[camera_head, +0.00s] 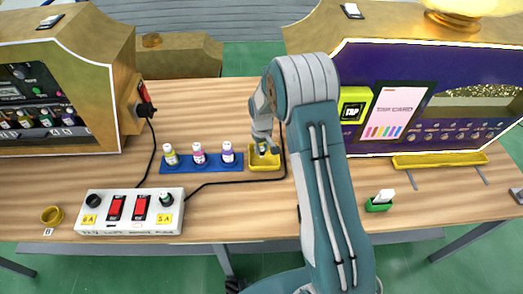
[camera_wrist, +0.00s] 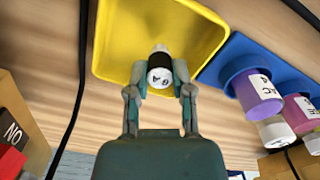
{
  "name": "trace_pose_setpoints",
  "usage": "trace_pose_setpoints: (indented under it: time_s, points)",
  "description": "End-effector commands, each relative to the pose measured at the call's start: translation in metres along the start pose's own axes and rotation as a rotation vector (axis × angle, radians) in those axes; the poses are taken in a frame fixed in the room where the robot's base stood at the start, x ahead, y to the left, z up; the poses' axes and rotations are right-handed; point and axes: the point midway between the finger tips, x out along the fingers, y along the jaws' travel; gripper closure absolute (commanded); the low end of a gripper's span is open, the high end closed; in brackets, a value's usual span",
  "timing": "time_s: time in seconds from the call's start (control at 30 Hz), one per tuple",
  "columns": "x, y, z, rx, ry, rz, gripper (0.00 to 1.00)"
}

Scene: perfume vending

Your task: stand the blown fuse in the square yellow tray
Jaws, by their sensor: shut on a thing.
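The square yellow tray (camera_head: 258,166) is on the wooden counter, right of a blue strip; it also fills the upper middle of the wrist view (camera_wrist: 112,40). My gripper (camera_head: 262,143) reaches down over it. In the wrist view my gripper (camera_wrist: 160,78) is shut on a small fuse (camera_wrist: 160,74) with a dark body and a pale, marked end. The fuse is between the two fingertips, within the tray's outline. The fingers partly hide its sides. I cannot tell whether it touches the tray floor.
The blue strip (camera_head: 184,169) holds three small bottles beside the tray. A white box (camera_head: 128,226) with two red switches (camera_head: 141,208) stands front left. A black cable (camera_head: 230,183) runs close around the tray. A green holder (camera_head: 378,206) with a white card stands right.

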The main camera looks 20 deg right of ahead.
Motion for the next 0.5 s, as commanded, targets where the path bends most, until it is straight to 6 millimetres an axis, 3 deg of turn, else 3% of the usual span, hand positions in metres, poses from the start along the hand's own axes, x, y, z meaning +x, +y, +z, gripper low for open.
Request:
trace_pose_setpoints:
  time_s: [0.1,0.4,0.43,0.5]
  points:
    - [0.0125,0.0023,0.0008,0.001,0.001,-0.002,1.0]
    - [0.0144,-0.0005,0.0002,0.001,0.0,0.001,1.0]
    - [0.0139,-0.0007,0.0,0.001,0.001,0.001,0.57]
    - [0.0138,-0.001,-0.0001,0.0,0.001,0.001,0.36]
